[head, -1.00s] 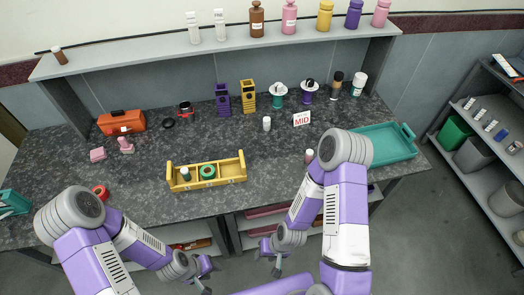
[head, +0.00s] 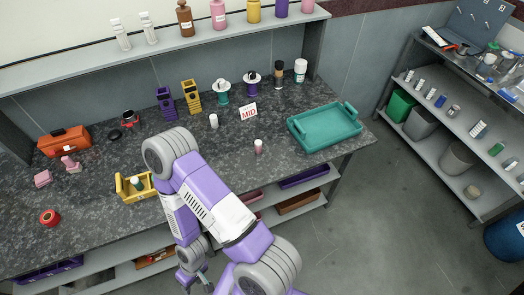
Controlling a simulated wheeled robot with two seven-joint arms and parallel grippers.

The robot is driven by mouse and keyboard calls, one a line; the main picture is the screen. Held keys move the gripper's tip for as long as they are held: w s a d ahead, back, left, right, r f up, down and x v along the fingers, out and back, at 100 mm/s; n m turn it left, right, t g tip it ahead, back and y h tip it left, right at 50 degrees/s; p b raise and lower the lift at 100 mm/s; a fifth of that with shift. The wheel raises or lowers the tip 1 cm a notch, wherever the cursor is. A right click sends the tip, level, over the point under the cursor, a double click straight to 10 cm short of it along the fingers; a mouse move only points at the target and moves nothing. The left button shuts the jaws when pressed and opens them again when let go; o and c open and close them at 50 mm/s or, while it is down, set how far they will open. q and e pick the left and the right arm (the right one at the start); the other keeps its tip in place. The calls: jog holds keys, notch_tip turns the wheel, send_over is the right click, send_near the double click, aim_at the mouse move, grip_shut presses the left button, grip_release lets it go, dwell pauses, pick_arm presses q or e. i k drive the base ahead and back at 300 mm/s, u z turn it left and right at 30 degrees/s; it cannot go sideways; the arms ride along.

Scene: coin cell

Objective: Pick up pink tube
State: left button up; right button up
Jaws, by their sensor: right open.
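A small pink tube (head: 258,146) with a pale top stands upright on the dark speckled counter (head: 290,160), left of the teal tray and in front of the MID sign. My right gripper (head: 196,281) hangs low in front of the counter, below and left of the tube and well apart from it. It is open, and I see nothing between its fingers, though they are small here. My right arm covers part of the counter left of the tube. My left gripper is out of view.
A teal tray (head: 325,128) lies right of the tube. A white bottle (head: 214,121) and the MID sign (head: 249,112) stand behind it. A yellow caddy (head: 134,188) is partly hidden by my arm. The counter around the tube is clear.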

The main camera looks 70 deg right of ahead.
aim_at(258, 143)
jog(key=k, duration=0.6)
jog(key=z, duration=0.75)
